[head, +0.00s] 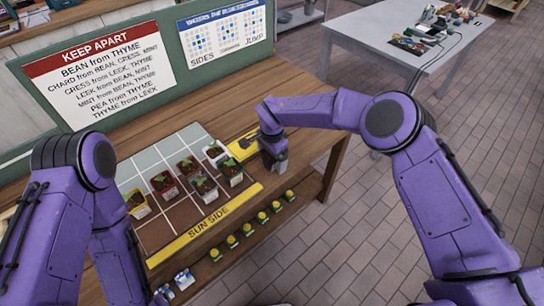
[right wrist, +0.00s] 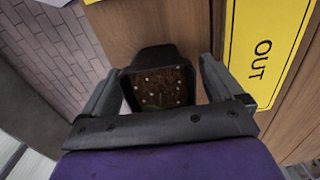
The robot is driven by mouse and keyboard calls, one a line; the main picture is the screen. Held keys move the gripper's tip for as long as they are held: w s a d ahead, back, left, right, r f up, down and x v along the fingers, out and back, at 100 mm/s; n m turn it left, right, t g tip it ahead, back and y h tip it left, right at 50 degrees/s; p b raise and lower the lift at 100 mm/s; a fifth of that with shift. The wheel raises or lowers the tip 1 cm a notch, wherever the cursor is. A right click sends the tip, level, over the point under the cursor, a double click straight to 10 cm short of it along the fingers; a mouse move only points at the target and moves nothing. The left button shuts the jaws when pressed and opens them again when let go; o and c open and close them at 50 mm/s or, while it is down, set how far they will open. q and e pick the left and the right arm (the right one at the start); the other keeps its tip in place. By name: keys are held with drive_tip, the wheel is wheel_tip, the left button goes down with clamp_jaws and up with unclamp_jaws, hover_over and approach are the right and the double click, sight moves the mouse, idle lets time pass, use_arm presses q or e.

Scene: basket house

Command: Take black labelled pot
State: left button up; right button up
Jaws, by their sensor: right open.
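The black pot (right wrist: 163,84), filled with brown soil dotted with pale specks, stands on the wooden bench in the right wrist view. My right gripper (right wrist: 160,88) is open, with one finger on each side of the pot. I cannot tell whether the fingers touch it. In the head view my right gripper (head: 272,152) is over the bench, right of the yellow OUT strip (head: 242,143), and largely hides the pot. The pot's label cannot be read. My left arm comes in at the left; its gripper does not show.
Several potted seedlings (head: 204,188) stand on a tiled grid (head: 152,236) with a yellow SUN SIDE strip (head: 205,226). Yellow-topped items (head: 247,229) line a lower shelf. A KEEP APART sign (head: 103,75) stands behind. A white table (head: 365,40) is at the back right.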

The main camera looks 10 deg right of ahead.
drive_tip(key=shift+f, duration=0.1)
drive_tip(key=c, duration=1)
drive_tip(key=shift+c, duration=0.3)
